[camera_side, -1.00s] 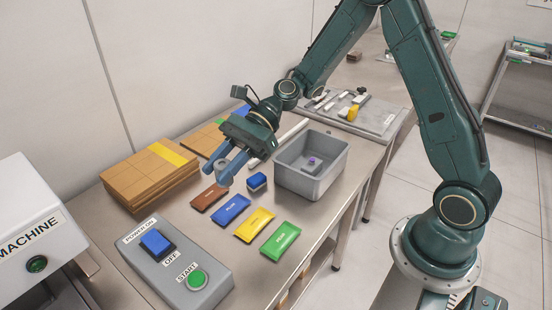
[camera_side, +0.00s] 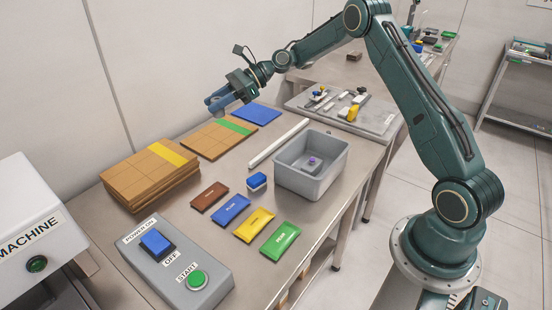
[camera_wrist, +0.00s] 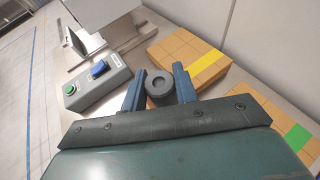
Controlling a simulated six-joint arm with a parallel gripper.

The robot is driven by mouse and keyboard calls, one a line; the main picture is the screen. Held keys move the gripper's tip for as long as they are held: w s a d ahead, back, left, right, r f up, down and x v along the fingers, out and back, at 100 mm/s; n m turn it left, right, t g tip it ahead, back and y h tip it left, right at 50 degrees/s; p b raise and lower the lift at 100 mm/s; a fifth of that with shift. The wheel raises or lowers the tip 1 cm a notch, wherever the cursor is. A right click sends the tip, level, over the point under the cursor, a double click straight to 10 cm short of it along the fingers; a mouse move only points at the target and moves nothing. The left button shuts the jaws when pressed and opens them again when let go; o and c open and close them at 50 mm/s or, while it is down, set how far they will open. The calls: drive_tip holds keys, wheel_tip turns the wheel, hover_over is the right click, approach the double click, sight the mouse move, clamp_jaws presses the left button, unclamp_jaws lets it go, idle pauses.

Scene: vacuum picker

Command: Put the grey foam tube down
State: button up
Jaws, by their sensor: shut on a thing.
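The grey foam tube (camera_wrist: 158,97) shows in the wrist view as a dark ring with a round hole, seen end on. My gripper (camera_wrist: 159,78) is shut on it, with a blue finger on each side. In the side view my gripper (camera_side: 213,104) is held in the air above the back of the table, over the area of the cardboard stacks. The tube is small and largely hidden by the fingers there.
Below are a cardboard stack with a yellow stripe (camera_side: 150,175), one with a green stripe (camera_side: 212,143) and a blue sheet (camera_side: 257,114). A white bar (camera_side: 278,143), a grey bin (camera_side: 312,190), several coloured packets and a switch box (camera_side: 165,275) share the table.

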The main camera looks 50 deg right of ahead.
drive_tip(key=shift+w+d, duration=0.3)
drive_tip(key=shift+d, duration=0.15)
wheel_tip(320, 180, down, 16)
drive_tip(key=shift+r, duration=0.15)
idle(0.4)
drive_tip(key=shift+f, duration=2.15)
drive_tip(key=shift+f, duration=0.15)
drive_tip(key=o, duration=0.9)
drive_tip(key=shift+o, duration=0.2)
